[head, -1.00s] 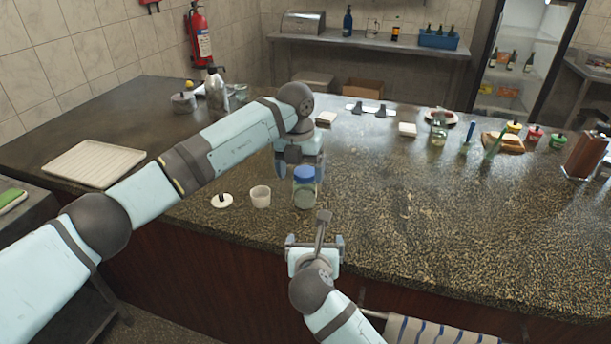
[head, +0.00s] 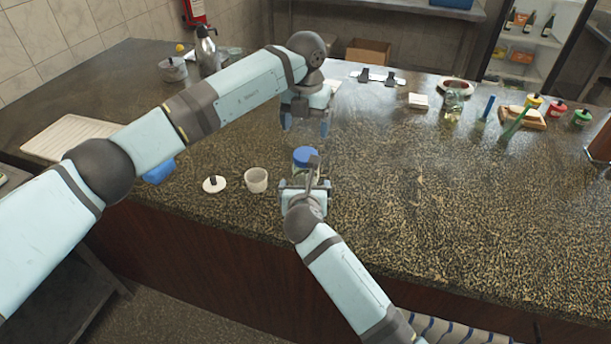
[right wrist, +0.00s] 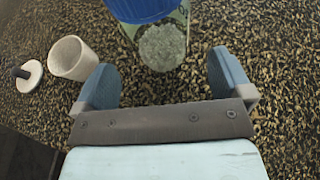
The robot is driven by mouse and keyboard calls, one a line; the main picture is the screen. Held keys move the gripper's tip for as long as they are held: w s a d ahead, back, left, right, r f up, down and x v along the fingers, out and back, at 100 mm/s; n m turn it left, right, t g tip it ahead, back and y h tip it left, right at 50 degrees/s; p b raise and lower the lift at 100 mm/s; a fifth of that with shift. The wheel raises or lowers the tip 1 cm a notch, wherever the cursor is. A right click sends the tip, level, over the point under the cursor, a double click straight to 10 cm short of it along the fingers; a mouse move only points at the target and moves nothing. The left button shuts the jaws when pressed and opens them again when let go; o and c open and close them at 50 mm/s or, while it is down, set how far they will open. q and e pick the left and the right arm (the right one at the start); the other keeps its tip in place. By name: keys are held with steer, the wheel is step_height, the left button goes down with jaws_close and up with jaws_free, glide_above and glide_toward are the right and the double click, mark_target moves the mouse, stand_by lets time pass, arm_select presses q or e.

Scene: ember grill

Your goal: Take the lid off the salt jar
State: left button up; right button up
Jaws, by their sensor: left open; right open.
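The salt jar is a clear glass jar with a pale grainy filling (right wrist: 163,45) and a blue lid (head: 305,156) on top. It stands upright on the counter near the front edge, its body mostly hidden behind my right gripper in the head view. My right gripper (head: 305,184) is open and close in front of the jar; in the right wrist view its fingers (right wrist: 161,75) are apart and the jar lies just beyond them, not gripped. My left gripper (head: 306,124) is open and empty, pointing down above the counter behind the jar.
A white cup (head: 256,180) and a white lid with a dark knob (head: 214,184) sit left of the jar. A blue object (head: 158,171) lies farther left, by my left arm. The speckled counter (head: 430,200) to the right of the jar is clear.

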mark_target(305, 183)
steer(key=x, duration=0.5)
steer(key=shift+w, duration=0.1)
arm_select(q)
steer(key=shift+r, duration=0.1)
arm_select(e)
steer(key=shift+r, duration=0.1)
